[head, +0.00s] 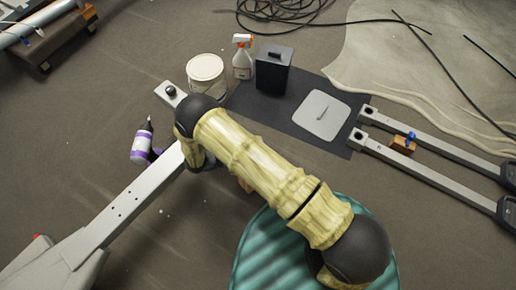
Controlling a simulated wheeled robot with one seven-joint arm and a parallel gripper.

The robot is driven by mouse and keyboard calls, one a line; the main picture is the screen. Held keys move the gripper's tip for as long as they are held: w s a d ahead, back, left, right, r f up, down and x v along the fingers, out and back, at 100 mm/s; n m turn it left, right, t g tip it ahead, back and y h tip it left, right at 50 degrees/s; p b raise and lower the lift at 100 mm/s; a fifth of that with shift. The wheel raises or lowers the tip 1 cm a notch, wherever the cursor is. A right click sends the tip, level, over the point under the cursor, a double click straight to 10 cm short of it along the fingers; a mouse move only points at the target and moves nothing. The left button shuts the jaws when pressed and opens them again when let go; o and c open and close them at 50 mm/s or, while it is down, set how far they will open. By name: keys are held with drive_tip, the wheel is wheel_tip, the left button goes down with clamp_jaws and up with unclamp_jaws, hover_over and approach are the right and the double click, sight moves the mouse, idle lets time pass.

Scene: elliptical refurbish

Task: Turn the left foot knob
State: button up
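A small round black knob (171,90) sits on the upper left end of a grey metal foot bar. It appears upright on the bar, and its exact angle is too small to tell. The bar runs down and right beneath my arm, which hides much of it. A long grey beam (122,208) with several holes extends from there to the lower left. My arm crosses the middle of the head view, its black elbow close to the right of the knob. My gripper is hidden behind the arm, so its fingers and any contact do not show.
A white tub (206,73), a spray bottle (243,57) and a black box (273,70) stand near the knob, by a dark mat (252,108). Two grey rails (430,178) lie right. Cables (290,14) lie at the top.

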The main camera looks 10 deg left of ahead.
drive_tip(key=shift+w+d, duration=0.1)
drive_tip(key=shift+w, duration=0.05)
drive_tip(key=shift+d, duration=0.15)
drive_tip(key=o, duration=1)
drive_tip(key=shift+a, duration=0.25)
drive_tip(key=shift+s, duration=0.2)
